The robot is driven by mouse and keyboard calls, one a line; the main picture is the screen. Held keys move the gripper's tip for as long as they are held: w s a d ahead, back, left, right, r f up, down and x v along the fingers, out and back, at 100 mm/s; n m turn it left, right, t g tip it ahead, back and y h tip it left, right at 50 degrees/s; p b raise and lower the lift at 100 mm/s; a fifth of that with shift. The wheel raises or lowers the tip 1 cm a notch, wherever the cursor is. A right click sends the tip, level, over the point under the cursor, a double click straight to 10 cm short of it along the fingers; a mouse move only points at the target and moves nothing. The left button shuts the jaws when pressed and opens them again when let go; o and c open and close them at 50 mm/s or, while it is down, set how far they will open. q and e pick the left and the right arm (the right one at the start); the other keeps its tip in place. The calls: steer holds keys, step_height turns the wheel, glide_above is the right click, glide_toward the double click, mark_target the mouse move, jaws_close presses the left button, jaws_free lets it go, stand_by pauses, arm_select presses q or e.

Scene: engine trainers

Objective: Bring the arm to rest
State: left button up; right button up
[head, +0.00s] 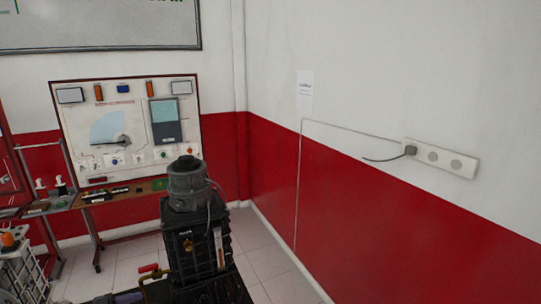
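Neither of my grippers shows in the head view, and I cannot make out an arm there. A dark machine (193,250) with a grey cylindrical top (187,183) stands at the lower middle. Its lower part is cut off by the bottom edge. A red-handled part (149,269) sits at its left side.
A trainer board (131,130) stands behind a wooden bench (120,197) at the left. A pale frame (20,275) is at the lower left. A socket strip (440,157) with a plugged-in cable is on the right wall. Tiled floor (270,270) shows clear right of the machine.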

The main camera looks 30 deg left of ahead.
arm_select(q)
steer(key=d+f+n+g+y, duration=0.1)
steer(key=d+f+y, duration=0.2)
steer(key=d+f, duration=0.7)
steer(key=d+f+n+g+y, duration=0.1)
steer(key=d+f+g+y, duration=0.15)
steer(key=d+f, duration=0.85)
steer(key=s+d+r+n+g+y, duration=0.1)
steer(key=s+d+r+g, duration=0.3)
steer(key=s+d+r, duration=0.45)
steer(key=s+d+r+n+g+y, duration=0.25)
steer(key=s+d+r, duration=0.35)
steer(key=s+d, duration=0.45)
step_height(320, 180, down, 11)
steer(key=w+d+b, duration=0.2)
steer(key=b, duration=0.8)
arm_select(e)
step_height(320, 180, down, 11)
arm_select(q)
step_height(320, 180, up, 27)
steer(key=p, duration=2.6)
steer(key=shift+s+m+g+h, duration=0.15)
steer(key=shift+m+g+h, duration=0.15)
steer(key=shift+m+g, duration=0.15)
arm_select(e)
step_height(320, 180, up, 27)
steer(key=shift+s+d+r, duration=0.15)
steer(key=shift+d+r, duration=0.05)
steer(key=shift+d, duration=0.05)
